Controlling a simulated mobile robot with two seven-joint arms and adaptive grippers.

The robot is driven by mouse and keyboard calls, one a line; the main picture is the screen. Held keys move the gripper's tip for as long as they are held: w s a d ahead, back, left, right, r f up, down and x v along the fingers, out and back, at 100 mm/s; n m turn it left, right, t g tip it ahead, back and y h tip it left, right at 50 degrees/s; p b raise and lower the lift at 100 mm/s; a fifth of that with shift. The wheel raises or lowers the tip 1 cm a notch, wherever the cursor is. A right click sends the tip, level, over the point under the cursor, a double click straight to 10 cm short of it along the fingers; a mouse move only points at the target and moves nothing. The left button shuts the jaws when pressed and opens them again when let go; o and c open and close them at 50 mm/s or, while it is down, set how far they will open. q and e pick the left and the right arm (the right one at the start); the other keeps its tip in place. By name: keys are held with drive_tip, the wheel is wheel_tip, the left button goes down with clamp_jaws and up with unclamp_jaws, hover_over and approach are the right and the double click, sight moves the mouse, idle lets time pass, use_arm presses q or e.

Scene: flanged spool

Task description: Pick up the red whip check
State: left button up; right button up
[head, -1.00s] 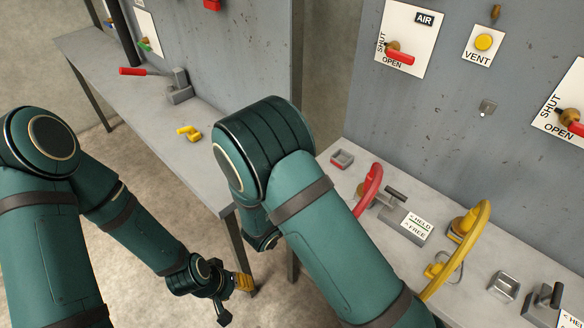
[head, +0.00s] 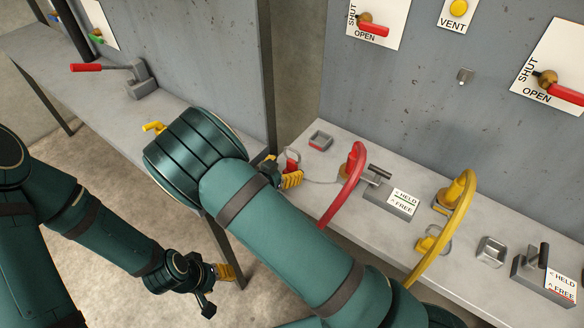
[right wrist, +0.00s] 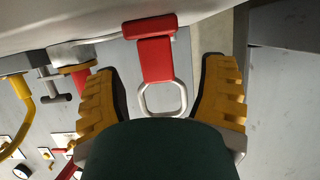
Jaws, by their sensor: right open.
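The red whip check (head: 293,157) is at the left end of the right bench in the head view, with a thin cable running toward the red hose (head: 345,185). In the right wrist view it shows as a red tab (right wrist: 155,58) with a metal ring (right wrist: 162,98) at its end. My right gripper (head: 284,172) is beside it, partly hidden by my arm. In the right wrist view its open yellow fingers (right wrist: 160,85) stand apart on either side of the tab and ring. My left gripper (head: 216,286) hangs low over the floor, away from it; its opening is unclear.
A yellow hose (head: 463,215) and a yellow whip check (head: 429,242) stand farther right. A latch block labelled HELD/FREE (head: 392,202) is beside the red hose. The upright grey panel (head: 440,120) bounds the bench's back.

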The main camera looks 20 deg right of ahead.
sight(290, 166)
drive_tip(key=x, duration=0.5)
drive_tip(key=shift+s+d+r+b, duration=0.1)
drive_tip(key=shift+d+b, duration=0.05)
drive_tip(key=shift+b, duration=0.25)
drive_tip(key=shift+c, duration=0.2)
clamp_jaws()
